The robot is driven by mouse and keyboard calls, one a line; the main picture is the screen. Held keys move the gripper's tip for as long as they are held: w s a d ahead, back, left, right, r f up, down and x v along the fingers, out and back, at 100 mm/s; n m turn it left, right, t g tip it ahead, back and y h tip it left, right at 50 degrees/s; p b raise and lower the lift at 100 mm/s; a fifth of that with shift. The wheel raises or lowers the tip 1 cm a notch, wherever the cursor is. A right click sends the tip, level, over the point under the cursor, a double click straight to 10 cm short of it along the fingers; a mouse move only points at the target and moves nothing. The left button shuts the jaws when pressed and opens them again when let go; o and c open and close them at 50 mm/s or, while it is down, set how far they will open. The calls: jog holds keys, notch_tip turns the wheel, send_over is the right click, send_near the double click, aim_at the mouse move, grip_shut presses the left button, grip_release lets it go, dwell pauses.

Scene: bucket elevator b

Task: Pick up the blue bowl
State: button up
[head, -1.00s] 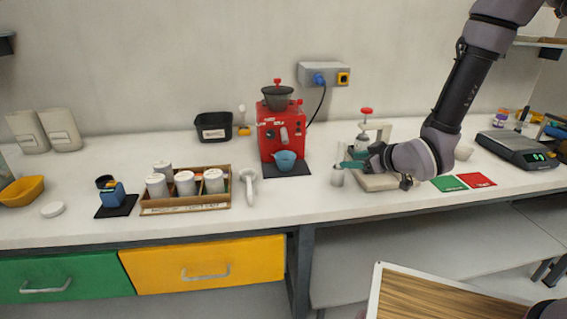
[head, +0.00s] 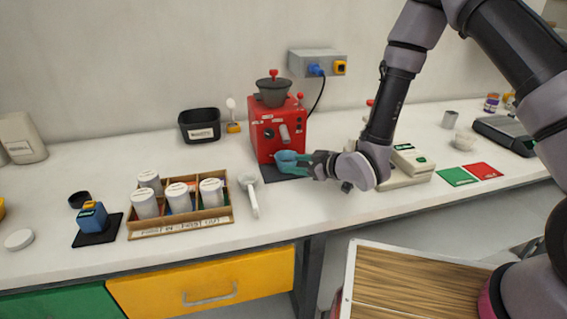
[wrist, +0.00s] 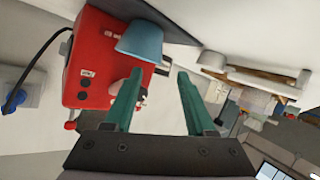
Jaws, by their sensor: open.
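The blue bowl (head: 287,156) is at the front of the red grinder-like machine (head: 277,128), over a dark mat. My gripper (head: 303,163) is just to its right with its fingers pointing at it. In the head view the fingertips overlap the bowl's right side, so I cannot tell there whether they touch. In the wrist view the bowl (wrist: 141,44) lies beyond the tip of the left finger, and the space between the open green fingers (wrist: 160,85) holds no bowl. The red machine (wrist: 95,60) is behind and left of the bowl there.
A wooden box with white jars (head: 180,220) and a white scoop-like tool (head: 250,192) stand left of the mat. A black bin (head: 199,125) is behind. A pale device (head: 410,164) stands right of my gripper, beside green and red cards (head: 458,176).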

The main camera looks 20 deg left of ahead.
aim_at(281, 166)
jog(key=x, duration=0.7)
jog(key=shift+w+a, duration=0.25)
jog(key=shift+w, duration=0.2)
jog(key=shift+c, duration=0.3)
grip_shut()
